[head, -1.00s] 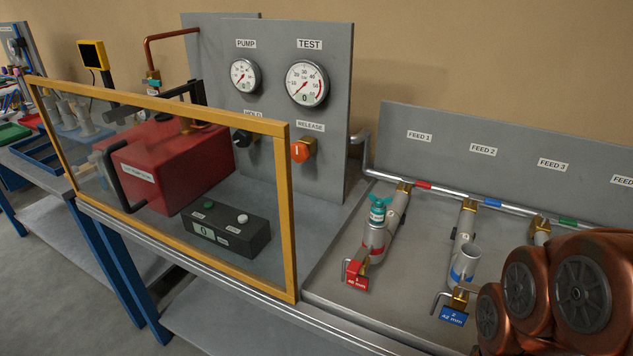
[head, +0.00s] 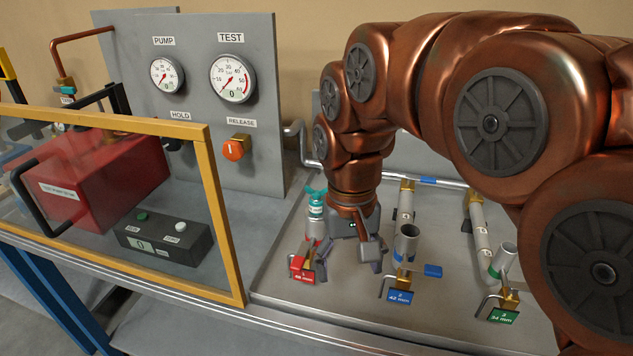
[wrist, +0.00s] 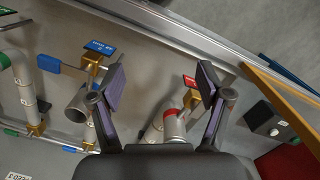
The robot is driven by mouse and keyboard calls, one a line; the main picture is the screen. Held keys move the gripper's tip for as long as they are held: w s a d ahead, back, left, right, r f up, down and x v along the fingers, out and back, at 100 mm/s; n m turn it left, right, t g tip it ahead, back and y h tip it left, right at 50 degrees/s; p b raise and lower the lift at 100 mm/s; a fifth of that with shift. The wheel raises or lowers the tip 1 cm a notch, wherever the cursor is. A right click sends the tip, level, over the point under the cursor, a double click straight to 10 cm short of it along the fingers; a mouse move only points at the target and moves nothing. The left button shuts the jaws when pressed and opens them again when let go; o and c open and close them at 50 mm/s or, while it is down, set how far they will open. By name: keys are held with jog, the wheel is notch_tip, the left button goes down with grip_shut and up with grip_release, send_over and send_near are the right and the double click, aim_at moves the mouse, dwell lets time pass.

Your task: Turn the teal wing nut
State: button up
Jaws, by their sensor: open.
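The teal wing nut (head: 316,192) sits on top of a plug in the upright mouth of the red-banded pipe (head: 312,228), at the first station with the red tag (head: 301,269). My gripper (head: 347,258) points down just to the right of that pipe in the head view, its fingers apart and empty. In the wrist view my gripper (wrist: 163,75) is open, and the red-banded pipe (wrist: 173,112) shows between the fingers, closer to the right one. The wing nut cannot be made out in the wrist view. I cannot tell whether a finger touches the pipe.
The blue-banded pipe (head: 406,243) stands open to the right, with a blue plate (head: 433,271) beside it. The green-banded pipe (head: 502,259) is further right. A yellow-framed clear guard (head: 226,215) stands left of the first station. The gauge panel (head: 265,120) rises behind.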

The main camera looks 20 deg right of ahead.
aim_at(317, 192)
jog(key=w+r+m, duration=0.1)
jog(key=w+r, duration=0.2)
jog(key=w, duration=0.3)
jog(key=w+r+m, duration=0.1)
jog(key=w+r, duration=0.3)
jog(key=w, duration=0.1)
jog(key=w+r+m+t, duration=0.1)
jog(key=w+r+m, duration=0.1)
jog(key=w+r, duration=0.2)
jog(key=shift+w+d+p, duration=0.15)
jog(key=shift+w+p, duration=0.2)
jog(key=shift+w, duration=0.95)
jog(key=shift+f+p, duration=0.95)
jog(key=shift+f, duration=2.9)
jog(key=c, duration=1.2)
